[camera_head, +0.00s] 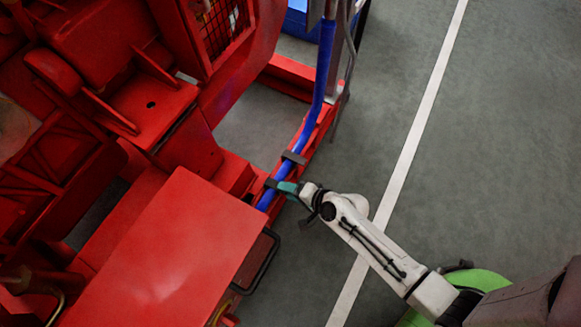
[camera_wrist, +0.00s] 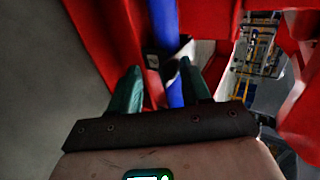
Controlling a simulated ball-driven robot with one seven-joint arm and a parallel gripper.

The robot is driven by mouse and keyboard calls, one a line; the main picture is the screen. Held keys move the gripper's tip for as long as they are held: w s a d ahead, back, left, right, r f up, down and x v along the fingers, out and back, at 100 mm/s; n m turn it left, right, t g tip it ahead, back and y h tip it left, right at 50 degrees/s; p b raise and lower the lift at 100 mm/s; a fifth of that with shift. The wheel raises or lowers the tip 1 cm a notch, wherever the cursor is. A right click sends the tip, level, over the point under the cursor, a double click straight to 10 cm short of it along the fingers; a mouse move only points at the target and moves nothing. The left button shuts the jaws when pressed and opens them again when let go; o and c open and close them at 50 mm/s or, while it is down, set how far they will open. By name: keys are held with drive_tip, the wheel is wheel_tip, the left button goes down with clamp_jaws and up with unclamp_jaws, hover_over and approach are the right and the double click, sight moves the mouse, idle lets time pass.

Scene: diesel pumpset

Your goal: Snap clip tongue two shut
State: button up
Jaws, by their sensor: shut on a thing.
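A blue hose (camera_head: 313,115) runs down along the red frame and is held by dark clips. The upper dark clip (camera_head: 293,157) is around the hose and apart from my gripper. The lower dark clip (camera_head: 272,184) is right at the fingertips of my gripper (camera_head: 284,187). In the wrist view, the green fingers of my gripper (camera_wrist: 160,76) stand on either side of the hose (camera_wrist: 165,35) and a dark clip (camera_wrist: 153,62). My gripper is shut on this clip. Its tongue is small and dark, and I cannot tell how far it is closed.
The large red machine (camera_head: 165,265) fills the left side, with a flat red cover near the hose. A dark handle (camera_head: 262,262) sticks out below my gripper. A white floor line (camera_head: 412,140) crosses the grey floor, which is clear to the right.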

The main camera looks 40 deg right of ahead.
drive_tip(key=p+v, duration=0.3)
drive_tip(key=v, duration=0.7)
drive_tip(key=shift+s+p, duration=0.35)
drive_tip(key=shift+p, duration=0.05)
drive_tip(key=shift+d+r, duration=0.1)
drive_tip(key=shift+r, duration=0.05)
drive_tip(key=a+r+n+g+y, duration=0.1)
drive_tip(key=a+r+n+g, duration=0.35)
drive_tip(key=n, duration=0.45)
drive_tip(key=s+d+r+n+g+h, duration=0.5)
drive_tip(key=s+d+r, duration=0.15)
drive_tip(key=r, duration=0.35)
wheel_tip(320, 180, up, 35)
drive_tip(key=p, duration=3.4)
drive_tip(key=shift+d+p, duration=0.25)
drive_tip(key=shift+p, duration=0.15)
drive_tip(key=shift+a+f, duration=0.1)
